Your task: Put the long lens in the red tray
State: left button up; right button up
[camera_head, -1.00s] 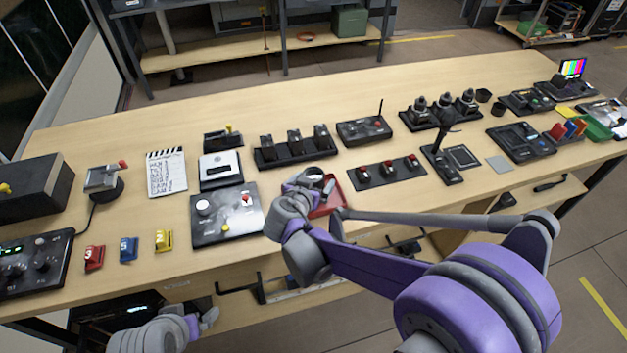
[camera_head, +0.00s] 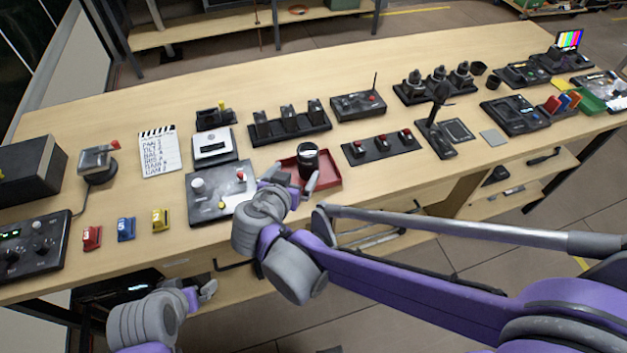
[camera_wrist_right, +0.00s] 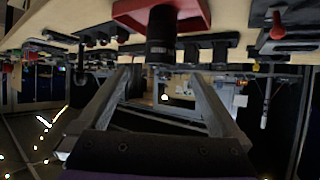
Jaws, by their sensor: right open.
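The long lens (camera_head: 308,161), a dark cylinder with a pale band, stands upright in the red tray (camera_head: 328,182) in the head view. The wrist view is upside down and shows the lens (camera_wrist_right: 161,36) against the tray (camera_wrist_right: 125,12). My right gripper (camera_head: 293,180) is open and empty at the tray's front edge, with the lens just beyond its fingertips. Its two fingers (camera_wrist_right: 159,80) are spread apart in the wrist view. My left gripper (camera_head: 207,290) is low in front of the table; whether it is open is unclear.
A switch panel (camera_head: 221,192) stands left of the tray and a black rack with red-marked items (camera_head: 380,148) stands right. Behind is a rack of dark upright items (camera_head: 289,125). The wooden table's back strip (camera_head: 330,80) is clear.

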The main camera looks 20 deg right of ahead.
jog(key=s+d+f+n+g+y, duration=0.2)
jog(key=s+d+f+n+y, duration=0.1)
jog(key=s, duration=0.5)
jog(key=s+d+f+n+g+y, duration=0.2)
jog(key=s+d+f+n+y, duration=0.1)
jog(key=s, duration=0.6)
jog(key=d+f, duration=0.1)
jog(key=d, duration=0.1)
jog(key=shift+s+d+f+g, duration=0.2)
jog(key=shift+d+g, duration=0.1)
jog(key=shift+g, duration=0.1)
